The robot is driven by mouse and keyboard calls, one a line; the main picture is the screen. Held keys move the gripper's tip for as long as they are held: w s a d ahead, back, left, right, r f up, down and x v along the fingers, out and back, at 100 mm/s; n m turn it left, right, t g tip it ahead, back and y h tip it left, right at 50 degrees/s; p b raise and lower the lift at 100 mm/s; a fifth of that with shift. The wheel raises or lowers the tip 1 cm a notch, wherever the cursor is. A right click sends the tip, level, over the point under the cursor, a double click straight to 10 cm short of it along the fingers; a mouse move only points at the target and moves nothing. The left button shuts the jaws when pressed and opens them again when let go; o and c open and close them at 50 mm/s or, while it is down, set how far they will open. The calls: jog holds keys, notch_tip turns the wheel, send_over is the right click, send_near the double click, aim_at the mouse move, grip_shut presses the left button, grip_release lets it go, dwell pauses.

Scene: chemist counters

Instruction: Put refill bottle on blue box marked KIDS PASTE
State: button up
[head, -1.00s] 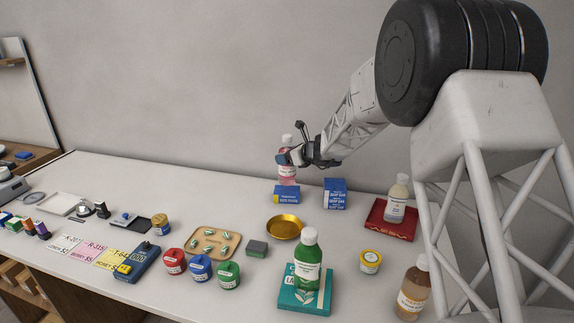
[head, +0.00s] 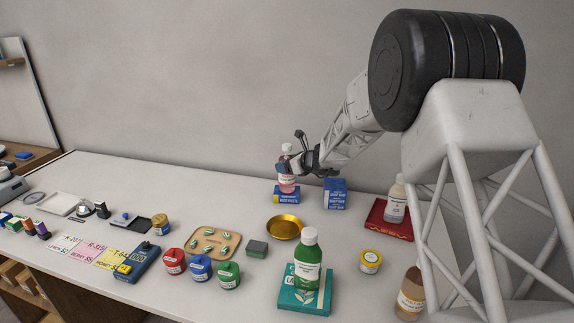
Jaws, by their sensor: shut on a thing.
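The refill bottle (head: 287,183) is pink with a white cap and label. It is upright at the back of the counter, directly over a blue box (head: 285,197). My gripper (head: 290,165) is shut on the bottle, around its upper body. The bottle's base looks at or very close to the box top; I cannot tell whether they touch. A second blue box (head: 335,194) stands just to the right. The print on both boxes is too small to read surely.
A gold dish (head: 285,228) lies in front of the boxes. A green bottle (head: 308,258) stands on a teal box (head: 304,299).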

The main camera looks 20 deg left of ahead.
dwell(0.4)
jog(key=o, duration=1.3)
jog(key=shift+f, duration=0.1)
jog(key=v, duration=1.2)
jog(key=shift+r, duration=0.2)
jog(key=shift+r, duration=0.1)
